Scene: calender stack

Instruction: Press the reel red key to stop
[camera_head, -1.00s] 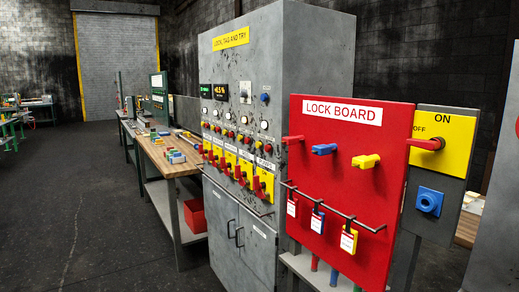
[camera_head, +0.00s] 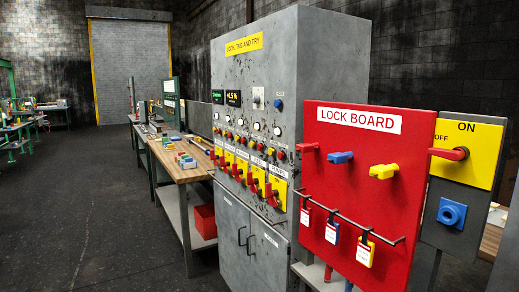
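A tall grey control cabinet (camera_head: 310,90) labelled "LOCK, TAG AND TRY" stands in the middle of the view. A row of small red and other coloured keys (camera_head: 256,146) runs across its front, under a row of white round lamps (camera_head: 256,126). Below them are yellow plates with red switch handles (camera_head: 242,171). The labels above the plates are too small to read surely, so I cannot tell which red key belongs to the reel. Neither of my grippers is in view.
A red lock board (camera_head: 350,180) with coloured locks and hanging tags stands right of the cabinet. A yellow ON/OFF switch box (camera_head: 470,152) is beside it. A wooden workbench (camera_head: 190,172) extends behind on the left. The dark floor (camera_head: 100,210) at left is clear.

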